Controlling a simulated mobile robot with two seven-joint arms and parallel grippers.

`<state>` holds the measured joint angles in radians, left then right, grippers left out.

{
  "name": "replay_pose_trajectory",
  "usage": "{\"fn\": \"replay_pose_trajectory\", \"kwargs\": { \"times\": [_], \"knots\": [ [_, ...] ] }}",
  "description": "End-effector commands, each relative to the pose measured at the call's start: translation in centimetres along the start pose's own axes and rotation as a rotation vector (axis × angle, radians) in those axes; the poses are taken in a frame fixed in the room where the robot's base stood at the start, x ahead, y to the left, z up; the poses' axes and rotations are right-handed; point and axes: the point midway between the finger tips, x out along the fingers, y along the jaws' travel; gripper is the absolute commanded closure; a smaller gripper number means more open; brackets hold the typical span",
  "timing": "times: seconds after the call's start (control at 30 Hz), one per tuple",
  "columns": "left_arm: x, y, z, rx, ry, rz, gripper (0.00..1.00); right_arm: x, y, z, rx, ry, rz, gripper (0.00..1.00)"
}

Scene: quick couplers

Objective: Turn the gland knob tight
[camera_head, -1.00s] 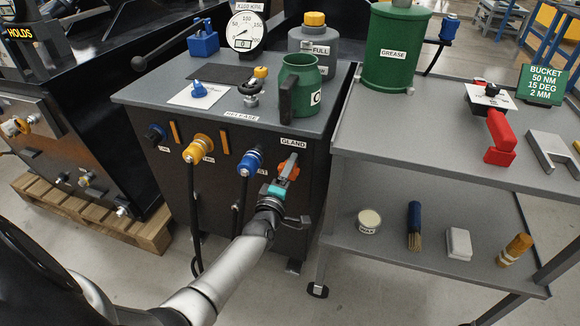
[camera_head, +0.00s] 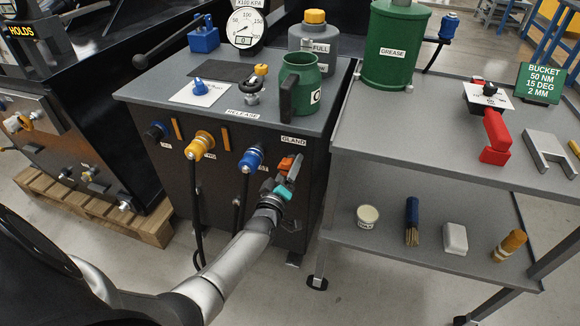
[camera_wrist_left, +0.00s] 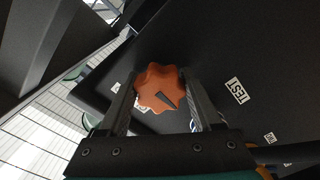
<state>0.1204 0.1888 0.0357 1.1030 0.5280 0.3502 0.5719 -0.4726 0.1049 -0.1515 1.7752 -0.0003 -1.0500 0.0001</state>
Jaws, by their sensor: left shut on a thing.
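The gland knob (camera_head: 288,163) is orange and sits on the dark front panel under the GLAND label (camera_head: 294,140). In the left wrist view the knob (camera_wrist_left: 159,87) is lobed, with a dark pointer mark toward the lower right. My left gripper (camera_head: 284,170) is at the panel, its arm reaching in from the lower left. In the wrist view its two fingers (camera_wrist_left: 160,100) stand on either side of the knob, shut on it. The fingers partly cover the knob's sides. My right gripper is not in view.
Yellow (camera_head: 200,144) and blue (camera_head: 251,158) hose couplers sit left of the knob on the same panel. A green jug (camera_head: 300,80) stands on the cabinet top (camera_head: 150,88) above. A grey cart (camera_head: 400,150) stands close on the right.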

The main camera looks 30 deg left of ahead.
Motion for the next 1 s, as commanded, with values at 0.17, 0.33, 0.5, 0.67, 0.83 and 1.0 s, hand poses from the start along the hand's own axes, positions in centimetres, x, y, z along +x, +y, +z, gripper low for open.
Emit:
{"fn": "replay_pose_trajectory", "kwargs": {
  "times": [0.17,0.33,0.5,0.67,0.83,1.0],
  "knots": [
    [-0.01,-0.05,-0.02,0.009,0.000,0.000,0.90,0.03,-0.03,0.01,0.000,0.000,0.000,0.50],
    [-0.01,-0.05,-0.03,0.010,0.000,0.000,0.90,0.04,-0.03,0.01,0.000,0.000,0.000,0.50],
    [-0.01,-0.04,-0.03,0.009,0.000,0.000,0.17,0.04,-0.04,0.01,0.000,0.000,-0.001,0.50],
    [-0.01,-0.03,-0.03,0.007,0.000,0.000,0.04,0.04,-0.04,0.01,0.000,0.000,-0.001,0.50],
    [-0.01,-0.02,-0.03,0.006,0.000,0.000,0.04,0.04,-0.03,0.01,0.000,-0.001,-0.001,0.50],
    [-0.48,0.01,-0.03,0.005,0.000,0.000,0.04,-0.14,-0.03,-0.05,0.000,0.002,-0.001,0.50]
  ]
}}
